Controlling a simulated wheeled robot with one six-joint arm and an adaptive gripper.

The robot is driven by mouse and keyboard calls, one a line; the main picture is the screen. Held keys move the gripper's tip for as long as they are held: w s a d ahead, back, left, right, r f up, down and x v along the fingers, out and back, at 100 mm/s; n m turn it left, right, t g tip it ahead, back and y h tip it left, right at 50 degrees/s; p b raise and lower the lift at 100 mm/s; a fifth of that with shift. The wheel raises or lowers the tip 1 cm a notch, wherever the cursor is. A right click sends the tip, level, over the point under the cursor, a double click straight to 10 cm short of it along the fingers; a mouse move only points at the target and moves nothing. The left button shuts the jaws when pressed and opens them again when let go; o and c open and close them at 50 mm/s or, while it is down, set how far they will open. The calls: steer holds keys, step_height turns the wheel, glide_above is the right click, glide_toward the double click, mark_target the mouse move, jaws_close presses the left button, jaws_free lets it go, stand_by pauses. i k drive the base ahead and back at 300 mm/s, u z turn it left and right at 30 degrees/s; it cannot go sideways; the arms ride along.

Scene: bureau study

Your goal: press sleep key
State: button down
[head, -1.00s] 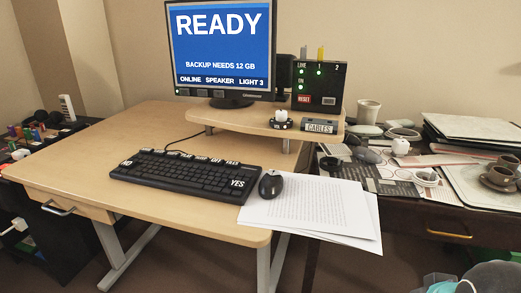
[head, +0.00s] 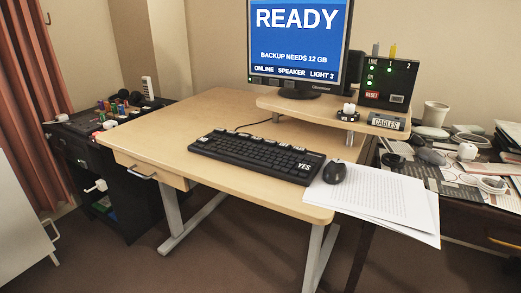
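The black keyboard (head: 250,154) lies on the light wooden desk (head: 205,120), toward its front right. Several white labels run along its back row, too small to read, so I cannot tell which one is the sleep key. A large key marked YES (head: 304,167) sits at its right end. The monitor (head: 298,40) behind it shows READY, "BACKUP NEEDS 12 GB" and "ONLINE SPEAKER LIGHT 3" on blue. My gripper is not in view.
A mouse (head: 334,172) sits on papers (head: 382,198) right of the keyboard. A raised shelf (head: 320,115) carries the monitor and a switch box (head: 388,82). A cluttered dark table stands right, a black cabinet (head: 125,180) left. Floor in front is clear.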

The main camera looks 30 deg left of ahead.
mark_target(269, 142)
steer(key=k, duration=0.6)
steer(key=u, duration=0.75)
steer(key=i, duration=0.5)
